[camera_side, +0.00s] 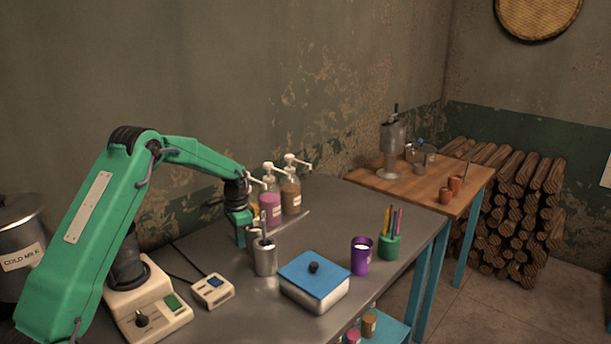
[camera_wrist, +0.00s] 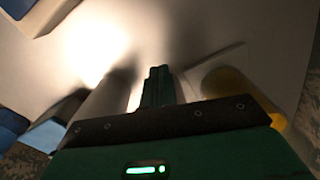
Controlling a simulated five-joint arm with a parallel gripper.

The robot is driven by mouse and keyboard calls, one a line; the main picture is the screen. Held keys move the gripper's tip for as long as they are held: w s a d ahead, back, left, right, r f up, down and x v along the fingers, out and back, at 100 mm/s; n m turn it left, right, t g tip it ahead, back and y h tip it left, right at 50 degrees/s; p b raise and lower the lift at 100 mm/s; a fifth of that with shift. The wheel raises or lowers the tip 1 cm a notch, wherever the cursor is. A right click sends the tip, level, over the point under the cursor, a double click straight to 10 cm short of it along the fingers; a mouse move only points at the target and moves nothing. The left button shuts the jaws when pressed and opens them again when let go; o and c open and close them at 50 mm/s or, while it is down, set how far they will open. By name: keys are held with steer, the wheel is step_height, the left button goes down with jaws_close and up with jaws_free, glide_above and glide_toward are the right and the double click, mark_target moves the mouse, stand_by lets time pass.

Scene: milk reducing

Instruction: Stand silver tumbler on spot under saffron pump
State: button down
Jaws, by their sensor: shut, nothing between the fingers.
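My gripper (camera_side: 241,238) is shut and empty, pointing down over the grey metal table beside the pump bottles. In the wrist view its closed fingers (camera_wrist: 158,85) show in the middle. The saffron pump bottle (camera_side: 254,211), with yellow contents, is mostly hidden behind my gripper; it shows at right in the wrist view (camera_wrist: 232,88).
Pink (camera_side: 270,207) and brown (camera_side: 291,197) pump bottles stand behind. A blue-lidded box (camera_side: 314,281), purple cup (camera_side: 361,256), green pen holder (camera_side: 388,247) and switch box (camera_side: 212,291) stand in front. A wooden table (camera_side: 400,188) holds metal vessels and clay cups.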

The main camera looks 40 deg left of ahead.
mark_target(252, 243)
steer(key=shift+s+a, duration=0.15)
steer(key=shift+s, duration=0.3)
steer(key=shift+s+a, duration=0.3)
steer(key=shift+s, duration=0.6)
step_height(252, 243, up, 10)
steer(key=c, duration=1.3)
jaws_free()
steer(key=shift+w+d+f, duration=0.1)
steer(key=shift+c, duration=0.2)
steer(key=o, duration=0.7)
steer(key=shift+w+d+f+n, duration=0.15)
steer(key=shift+w+f+n, duration=0.05)
steer(key=shift+w+n, duration=0.2)
steer(key=shift+o, duration=0.8)
steer(key=shift+w+d+f+n+t, duration=0.2)
steer(key=shift+n+t, duration=0.1)
steer(key=shift+t, duration=0.1)
steer(key=shift+w+d+f+n+t+y, duration=0.15)
steer(key=shift+w+d+f+n+t, duration=0.15)
steer(key=shift+w+n, duration=0.35)
steer(key=shift+w+d+f+n+t+y, duration=0.2)
steer(key=shift+w+d+n+t, duration=0.25)
steer(key=shift+w+n, duration=0.2)
steer(key=shift+w+d+f+n+t+y, duration=0.15)
steer(key=shift+w+d+f+n+t, duration=0.15)
steer(key=shift+w+n, duration=0.35)
